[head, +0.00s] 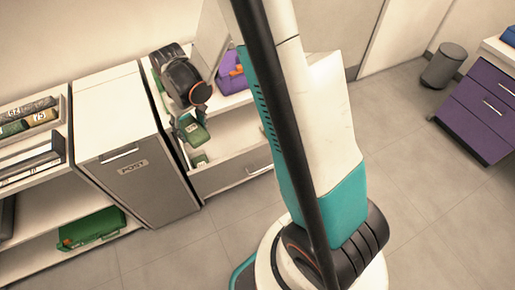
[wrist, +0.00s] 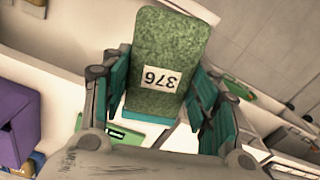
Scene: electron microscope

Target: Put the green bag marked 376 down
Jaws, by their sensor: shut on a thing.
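The green bag marked 376 (wrist: 170,45) shows upright in the middle of the wrist view, its white label facing the camera with the number upside down. My gripper (wrist: 162,105) is shut on it, with teal-lined fingers on both sides of its lower part. In the head view the bag (head: 198,136) hangs below my gripper (head: 187,121), in front of the white shelf unit and above its lower compartment. Its label is too small to read there.
Another green item (head: 200,160) lies in the lower compartment, below the held bag. A purple case (head: 232,76) stands on the upper shelf to the right. A grey POST cabinet (head: 135,165) stands to the left. A green case (head: 91,228) lies on the lower left shelf.

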